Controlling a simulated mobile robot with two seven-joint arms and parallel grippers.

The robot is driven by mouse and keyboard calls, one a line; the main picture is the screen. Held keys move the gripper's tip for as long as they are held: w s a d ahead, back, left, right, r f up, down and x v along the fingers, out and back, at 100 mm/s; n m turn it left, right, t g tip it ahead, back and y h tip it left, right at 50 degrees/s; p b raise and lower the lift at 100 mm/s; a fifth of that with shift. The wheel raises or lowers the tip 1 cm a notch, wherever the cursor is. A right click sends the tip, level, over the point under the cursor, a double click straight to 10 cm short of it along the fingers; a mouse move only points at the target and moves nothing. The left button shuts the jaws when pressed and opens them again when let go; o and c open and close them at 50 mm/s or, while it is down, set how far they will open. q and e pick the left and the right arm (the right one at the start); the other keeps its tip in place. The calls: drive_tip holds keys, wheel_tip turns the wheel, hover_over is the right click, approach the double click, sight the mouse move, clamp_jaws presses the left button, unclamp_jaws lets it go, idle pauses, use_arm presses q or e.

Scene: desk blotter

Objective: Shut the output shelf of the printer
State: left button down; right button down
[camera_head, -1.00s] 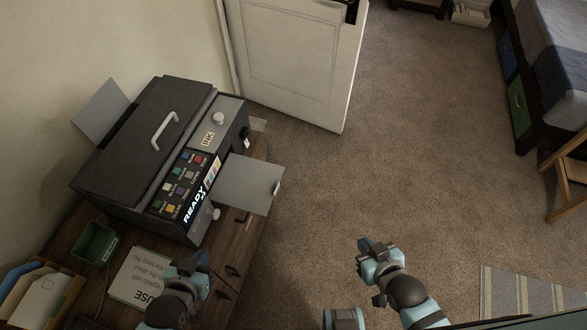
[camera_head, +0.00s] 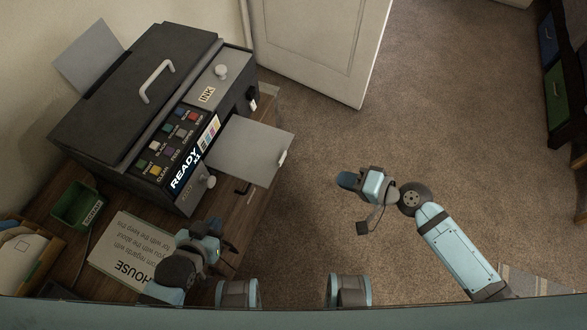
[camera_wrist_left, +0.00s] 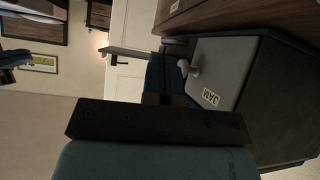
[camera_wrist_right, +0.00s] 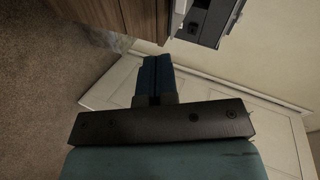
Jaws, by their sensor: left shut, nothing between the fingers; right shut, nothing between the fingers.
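The dark printer (camera_head: 140,100) stands on the wooden desk. Its output shelf (camera_head: 245,149), a flat grey panel with a small pale tab at its outer end, sticks out from the front over the desk edge. My left gripper (camera_head: 229,240) is shut and empty, near the desk's front edge, below the printer's near corner and apart from the shelf. The left wrist view shows its closed fingers (camera_wrist_left: 165,75) beside a panel labelled JAM (camera_wrist_left: 214,80). My right gripper (camera_head: 346,181) is shut and empty over the floor, right of the shelf, pointing left.
A paper (camera_head: 130,250) and a green bin (camera_head: 77,205) lie on the desk before the printer. Knobs (camera_head: 220,71) and a lid handle (camera_head: 157,82) stick up from the printer. A white door (camera_head: 320,45) stands behind. The carpet right of the shelf is clear.

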sight(227, 141)
use_arm(q)
drive_tip(key=shift+f, duration=0.4)
use_arm(e)
drive_tip(key=w+a+f+y, duration=0.1)
drive_tip(key=w+a, duration=0.2)
drive_tip(key=a, duration=0.3)
drive_tip(key=w+a+f+m+g, duration=0.1)
drive_tip(key=w+a, duration=0.3)
drive_tip(key=a, duration=0.2)
drive_tip(key=shift+a+f+y, duration=0.35)
drive_tip(key=shift+a+y, duration=0.05)
